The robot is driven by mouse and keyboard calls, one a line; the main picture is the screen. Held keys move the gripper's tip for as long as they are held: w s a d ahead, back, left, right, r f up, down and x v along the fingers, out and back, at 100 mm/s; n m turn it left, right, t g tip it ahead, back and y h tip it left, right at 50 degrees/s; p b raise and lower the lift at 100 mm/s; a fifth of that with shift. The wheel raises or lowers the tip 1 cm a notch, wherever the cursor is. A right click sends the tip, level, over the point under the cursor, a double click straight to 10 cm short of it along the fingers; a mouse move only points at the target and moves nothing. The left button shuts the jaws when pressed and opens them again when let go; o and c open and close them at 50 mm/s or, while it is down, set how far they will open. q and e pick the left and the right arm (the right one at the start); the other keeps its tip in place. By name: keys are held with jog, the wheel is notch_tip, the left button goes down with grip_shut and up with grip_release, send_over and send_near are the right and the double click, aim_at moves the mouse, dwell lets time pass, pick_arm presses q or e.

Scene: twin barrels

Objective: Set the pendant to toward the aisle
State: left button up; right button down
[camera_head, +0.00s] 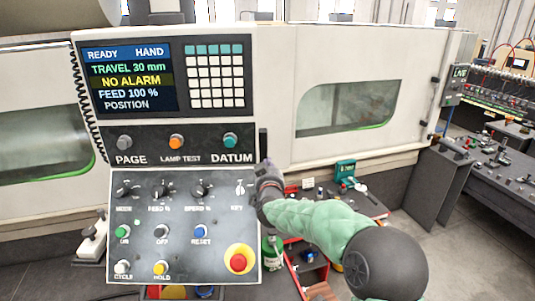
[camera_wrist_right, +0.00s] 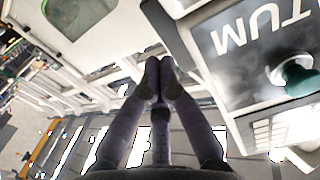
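The pendant is a pale control box with a lit screen (camera_head: 125,80), a keypad and a lower panel of knobs and buttons (camera_head: 183,245). It faces me in the head view. A dark upright handle (camera_head: 263,143) is at its right edge; it also shows as a dark bar in the wrist view (camera_wrist_right: 172,32). My right gripper (camera_head: 266,168) is beside that edge, just below the handle. In the wrist view its fingertips (camera_wrist_right: 160,72) are together, close to the bar, with nothing visible between them. Contact cannot be told. My left gripper is out of view.
The machine's long pale housing (camera_head: 400,60), with a window, stands behind the pendant. A red cart (camera_head: 310,265) with tools is below my right arm. A grey bench (camera_head: 490,165) with parts is at right.

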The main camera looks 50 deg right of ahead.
pick_arm(q)
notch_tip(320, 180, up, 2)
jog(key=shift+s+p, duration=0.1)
jog(key=shift+p, duration=0.75)
pick_arm(e)
jog(key=x, duration=0.5)
jog(key=shift+w+d+r, duration=0.1)
jog(key=shift+w, duration=0.05)
